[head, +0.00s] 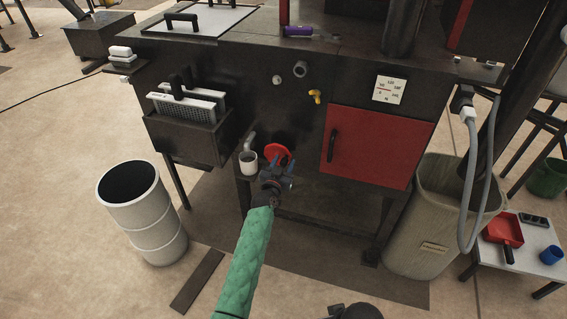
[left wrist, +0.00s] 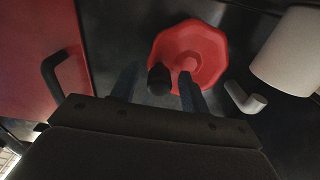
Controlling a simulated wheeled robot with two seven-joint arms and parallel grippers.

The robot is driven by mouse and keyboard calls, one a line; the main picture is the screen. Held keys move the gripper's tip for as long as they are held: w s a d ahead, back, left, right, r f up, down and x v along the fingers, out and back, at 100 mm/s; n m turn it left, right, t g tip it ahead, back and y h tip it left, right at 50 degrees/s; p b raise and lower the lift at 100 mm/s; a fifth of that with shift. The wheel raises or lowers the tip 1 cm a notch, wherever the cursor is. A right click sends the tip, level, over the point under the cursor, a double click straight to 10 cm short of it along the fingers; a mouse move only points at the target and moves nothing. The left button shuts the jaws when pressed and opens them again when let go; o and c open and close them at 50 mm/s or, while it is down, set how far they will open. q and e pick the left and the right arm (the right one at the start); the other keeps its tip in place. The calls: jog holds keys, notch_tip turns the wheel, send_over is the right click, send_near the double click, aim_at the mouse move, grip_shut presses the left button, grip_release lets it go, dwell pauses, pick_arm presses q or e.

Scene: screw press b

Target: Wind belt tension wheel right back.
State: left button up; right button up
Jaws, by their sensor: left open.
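The red wheel (head: 277,153) sits low on the front of the dark machine, left of the red door. In the left wrist view the wheel (left wrist: 204,58) shows as a red disc with scalloped edges, with a black knob (left wrist: 159,79) in front of it. My left gripper (head: 281,168) is open in front of the wheel. In the left wrist view its two blue fingers stand apart, one on each side of the knob; I cannot tell whether they touch it. In the head view the gripper hides part of the wheel.
A white cup (head: 248,163) and a grey bent pipe (head: 250,140) are close left of the wheel. The red door (head: 385,148) with a black handle is to the right. A white dial (head: 388,90) is above it. A white drum (head: 145,215) and a grey bin (head: 432,225) stand on the floor.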

pick_arm(q)
jog(key=shift+w, duration=0.15)
pick_arm(e)
jog(key=shift+r, duration=0.1)
pick_arm(q)
jog(key=shift+c, duration=0.5)
pick_arm(e)
jog(key=shift+s, duration=0.15)
pick_arm(q)
jog(key=c, duration=0.9)
pick_arm(e)
jog(key=shift+s+f, duration=0.2)
jog(key=shift+f, duration=0.15)
jog(key=shift+r, duration=0.1)
